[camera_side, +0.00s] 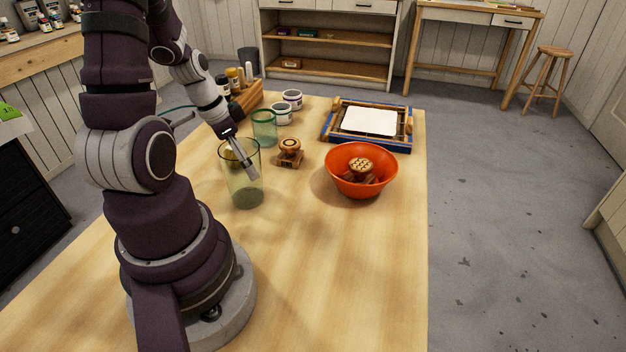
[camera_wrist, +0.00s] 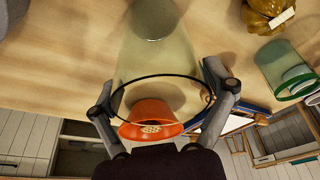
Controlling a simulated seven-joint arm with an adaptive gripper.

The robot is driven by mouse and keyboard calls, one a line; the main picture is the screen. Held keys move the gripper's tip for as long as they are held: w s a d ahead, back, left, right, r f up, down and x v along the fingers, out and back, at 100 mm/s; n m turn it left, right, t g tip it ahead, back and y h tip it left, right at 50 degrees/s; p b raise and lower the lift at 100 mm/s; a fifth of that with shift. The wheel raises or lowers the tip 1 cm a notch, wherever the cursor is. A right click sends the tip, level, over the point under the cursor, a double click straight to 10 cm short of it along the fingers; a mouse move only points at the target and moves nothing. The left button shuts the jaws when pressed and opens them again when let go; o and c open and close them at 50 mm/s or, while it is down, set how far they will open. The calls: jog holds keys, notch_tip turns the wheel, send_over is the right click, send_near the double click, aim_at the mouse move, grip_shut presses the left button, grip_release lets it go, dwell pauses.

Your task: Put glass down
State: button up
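A tall clear greenish glass (camera_side: 243,188) stands upright at the near left of the table in the side view; I cannot tell whether its base touches the wood. In the wrist view the glass (camera_wrist: 153,55) stretches away from me, its dark rim closest. My gripper (camera_side: 244,160) is at the glass's upper part. In the wrist view, my gripper (camera_wrist: 160,76) has one finger on each side of the rim, and both appear to touch the wall. The exact contact points are hard to make out.
An orange bowl (camera_side: 338,182) holding a carved wooden block (camera_side: 360,168) stands to the right. A wooden stamp (camera_side: 289,150), a green glass (camera_side: 264,137), white jars (camera_side: 283,115) and a blue-edged frame (camera_side: 330,132) lie beyond. An amber object (camera_wrist: 266,14) is close by. The table's front is clear.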

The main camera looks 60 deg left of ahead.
jog(key=shift+o, duration=0.7)
jog(key=shift+r, duration=0.4)
jog(key=v, duration=1.1)
jog(key=w+d+r+t, duration=0.1)
jog(key=w+d, duration=0.1)
jog(key=d, duration=0.6)
jog(key=w+d+r+t, duration=0.1)
jog(key=w+d, duration=0.2)
jog(key=d, duration=0.5)
jog(key=shift+w+d+r, duration=0.15)
jog(key=shift+w+r, duration=0.15)
jog(key=shift+r, duration=0.1)
